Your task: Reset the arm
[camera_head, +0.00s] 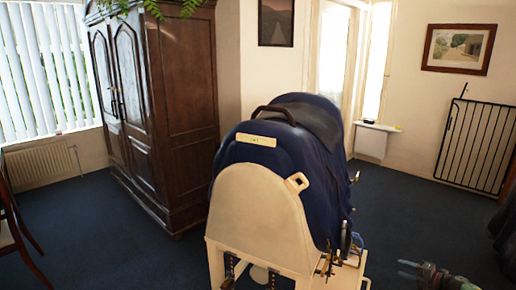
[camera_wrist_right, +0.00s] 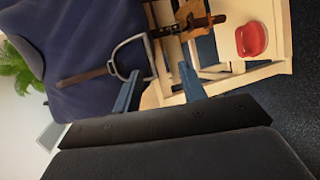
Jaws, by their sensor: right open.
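A dark saddle (camera_head: 316,122) with a raised handle-like front lies over a blue cloth (camera_head: 240,150) on a cream wooden stand (camera_head: 258,207). In the right wrist view the blue cloth (camera_wrist_right: 95,75) hangs at the left, with a brown strap and a grey metal stirrup (camera_wrist_right: 122,50) in front of it. My right gripper (camera_head: 402,269) is at the lower right in the head view, apart from the stand. In the wrist view its two blue fingers (camera_wrist_right: 158,88) are spread with nothing visibly held between them. My left gripper is not in view.
A red rounded object (camera_wrist_right: 252,39) sits on the stand's pale wooden base (camera_wrist_right: 276,69). A dark wooden wardrobe (camera_head: 170,95) stands left of the stand. A black metal gate (camera_head: 478,143) leans at the right wall. Blue carpet (camera_head: 400,210) is clear right of the stand.

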